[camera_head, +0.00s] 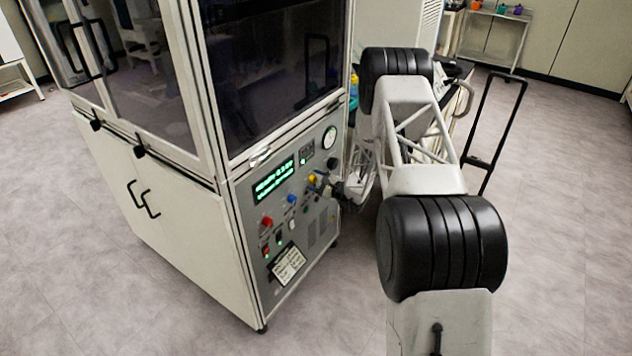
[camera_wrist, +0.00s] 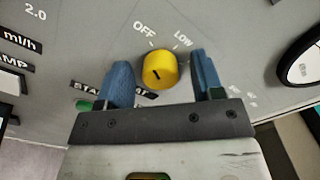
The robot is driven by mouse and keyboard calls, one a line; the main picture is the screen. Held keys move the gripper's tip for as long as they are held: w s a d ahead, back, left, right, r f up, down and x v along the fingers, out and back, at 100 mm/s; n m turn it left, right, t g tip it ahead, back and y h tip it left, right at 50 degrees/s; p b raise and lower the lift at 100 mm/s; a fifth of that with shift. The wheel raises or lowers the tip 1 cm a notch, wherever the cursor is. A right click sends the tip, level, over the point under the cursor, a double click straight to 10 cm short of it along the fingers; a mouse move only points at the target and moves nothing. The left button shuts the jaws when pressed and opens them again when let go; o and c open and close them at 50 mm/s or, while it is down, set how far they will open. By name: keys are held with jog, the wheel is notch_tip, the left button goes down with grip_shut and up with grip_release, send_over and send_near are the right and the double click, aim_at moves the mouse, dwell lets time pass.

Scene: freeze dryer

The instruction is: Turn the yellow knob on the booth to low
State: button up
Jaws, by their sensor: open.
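The yellow knob (camera_wrist: 159,70) is on the grey control panel of the booth, with the labels OFF at its upper left and LOW at its upper right. A short dark mark shows on its face; I cannot tell for certain which label it points to. My gripper (camera_wrist: 160,62) is open, with one blue finger on each side of the knob and small gaps visible. In the head view the yellow knob (camera_head: 312,179) shows small on the booth's panel (camera_head: 318,220), and my gripper (camera_head: 333,187) is right beside it, partly hard to make out.
A blue knob (camera_head: 292,198) and a red knob (camera_head: 267,222) sit on the panel left of the yellow one. A green-lit display (camera_head: 274,180) and a round gauge (camera_head: 330,137) are above. A black-handled cart (camera_head: 490,130) stands behind my arm. The floor in front is clear.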

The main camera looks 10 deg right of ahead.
jog(key=c, duration=0.9)
jog(key=shift+m, duration=0.3)
jog(key=m, duration=0.5)
jog(key=shift+m, duration=0.3)
jog(key=m, duration=0.5)
jog(key=shift+m, duration=0.3)
jog(key=o, duration=0.9)
